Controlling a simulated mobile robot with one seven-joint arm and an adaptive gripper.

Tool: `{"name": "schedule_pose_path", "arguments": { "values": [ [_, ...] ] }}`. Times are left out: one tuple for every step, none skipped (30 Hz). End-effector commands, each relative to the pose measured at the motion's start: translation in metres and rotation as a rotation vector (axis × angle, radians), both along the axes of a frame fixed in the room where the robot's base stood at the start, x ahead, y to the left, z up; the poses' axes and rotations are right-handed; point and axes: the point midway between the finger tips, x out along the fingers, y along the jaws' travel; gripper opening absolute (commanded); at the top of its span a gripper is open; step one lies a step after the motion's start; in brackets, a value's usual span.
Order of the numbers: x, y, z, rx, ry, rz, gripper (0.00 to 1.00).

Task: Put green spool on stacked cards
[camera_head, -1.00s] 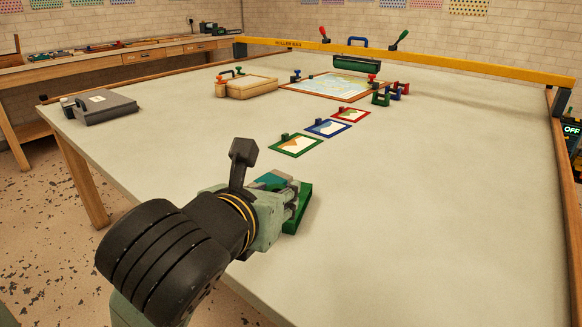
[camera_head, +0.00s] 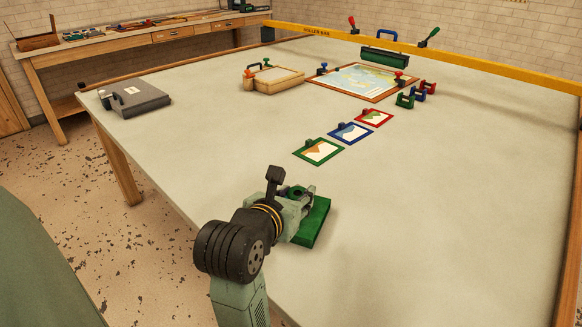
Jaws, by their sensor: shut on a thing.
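My gripper (camera_head: 311,197) is low over the near part of the table and shut. A small dark green round piece (camera_head: 296,190), which looks like the green spool, is at its jaws, partly hidden by my arm. A flat green slab (camera_head: 317,225) lies just right of and below the jaws; whether it touches the table or the gripper I cannot tell. Three small framed cards, green (camera_head: 318,152), blue (camera_head: 350,133) and red (camera_head: 374,118), lie in a diagonal row beyond the gripper. I cannot make out a clear card stack.
A map board (camera_head: 363,80) lies farther back, with green (camera_head: 405,101), blue (camera_head: 417,95) and red (camera_head: 429,88) holders beside it. A beige case (camera_head: 275,80) and grey case (camera_head: 138,99) stand left. A yellow bar (camera_head: 325,33) spans the back. The table's right and front are clear.

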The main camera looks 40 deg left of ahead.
Motion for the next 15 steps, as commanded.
{"name": "schedule_pose_path", "arguments": {
  "values": [
    [0.001, 0.0, 0.007, -0.006, 0.006, 0.001, 0.11],
    [0.002, 0.001, 0.006, -0.003, 0.008, 0.003, 0.11],
    [0.011, 0.011, -0.001, -0.002, 0.006, 0.002, 0.11],
    [0.017, 0.017, -0.001, -0.001, 0.006, 0.002, 0.11],
    [0.022, 0.022, -0.003, -0.001, 0.007, 0.003, 0.11],
    [0.029, 0.029, -0.003, 0.0, 0.005, 0.001, 0.11],
    [0.034, 0.033, -0.003, 0.001, 0.005, 0.0, 0.11],
    [0.039, 0.038, -0.004, 0.0, 0.005, 0.001, 0.11],
    [0.044, 0.043, -0.005, 0.0, 0.005, 0.002, 0.11],
    [0.047, 0.047, -0.005, 0.002, 0.005, 0.002, 0.11],
    [0.05, 0.05, -0.006, 0.001, 0.006, 0.002, 0.11],
    [0.053, 0.053, -0.007, 0.002, 0.004, 0.002, 0.11],
    [0.055, 0.055, -0.007, 0.002, 0.004, 0.002, 0.11],
    [0.056, 0.056, -0.008, 0.002, 0.004, 0.002, 0.11],
    [0.057, 0.057, -0.009, 0.002, 0.005, 0.003, 0.11]
  ]
}}
